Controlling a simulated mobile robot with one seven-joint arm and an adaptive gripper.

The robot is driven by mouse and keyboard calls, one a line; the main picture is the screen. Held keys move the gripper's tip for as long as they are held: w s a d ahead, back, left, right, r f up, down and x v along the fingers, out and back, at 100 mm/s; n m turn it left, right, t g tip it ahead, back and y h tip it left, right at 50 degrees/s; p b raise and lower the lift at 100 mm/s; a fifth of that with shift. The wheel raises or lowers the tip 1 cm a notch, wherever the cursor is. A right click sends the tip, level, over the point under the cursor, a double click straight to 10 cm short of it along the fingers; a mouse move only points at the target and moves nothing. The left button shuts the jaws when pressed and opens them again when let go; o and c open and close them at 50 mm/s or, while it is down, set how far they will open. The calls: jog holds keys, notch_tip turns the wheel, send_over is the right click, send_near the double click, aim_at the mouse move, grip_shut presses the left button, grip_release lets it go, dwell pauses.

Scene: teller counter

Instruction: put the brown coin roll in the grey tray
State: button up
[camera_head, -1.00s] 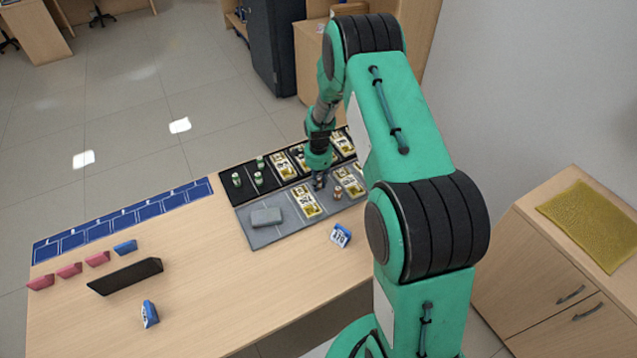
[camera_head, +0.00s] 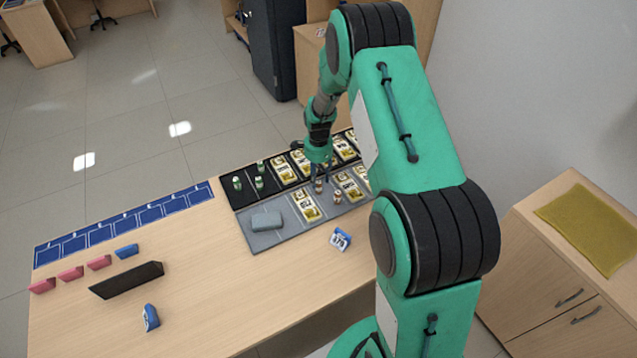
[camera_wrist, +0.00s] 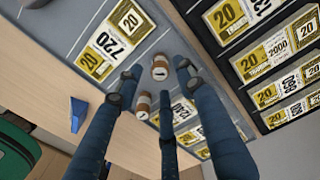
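Two brown-and-white coin rolls stand in the grey tray (camera_head: 275,238): one (camera_head: 318,187) just below my gripper (camera_head: 323,177) and one (camera_head: 337,196) a little to the right. The fingers look open, with no clear contact on either roll. The grey tray also holds yellow banknote bundles (camera_head: 306,203) and a grey block (camera_head: 266,219).
A black tray (camera_head: 234,199) behind holds green rolls (camera_head: 260,168) and more note bundles (camera_head: 283,169). A blue-white block (camera_head: 340,239) stands on the table in front. Pink blocks (camera_head: 71,273) and a black bar (camera_head: 127,280) are at left. The table middle is clear.

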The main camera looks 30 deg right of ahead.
notch_tip(320, 180, up, 7)
jog(key=shift+f+p, duration=0.2)
jog(key=shift+p, duration=0.25)
dwell(0.4)
notch_tip(320, 180, up, 17)
jog(key=n+t, duration=0.1)
jog(key=n, duration=0.3)
send_over(318, 182)
jog(key=s+a, duration=0.4)
jog(key=a, duration=0.2)
jog(key=s+a+r+n+t, duration=0.2)
jog(key=s+a+r+n, duration=0.25)
jog(key=s+r, duration=0.6)
jog(key=s+a+r+n+t, duration=0.1)
jog(key=s+a+r+n, duration=0.2)
jog(key=s, duration=0.5)
jog(key=s+a+r+n, duration=0.3)
jog(key=s+r, duration=0.1)
jog(key=s, duration=0.3)
jog(key=s+a+r+n+t, duration=0.1)
jog(key=s+a+r+n, duration=0.2)
jog(key=s, duration=0.5)
jog(key=shift+s+r+t, duration=0.3)
jog(key=shift+s+r, duration=0.05)
jog(key=shift+r, duration=0.4)
jog(key=shift+n, duration=0.25)
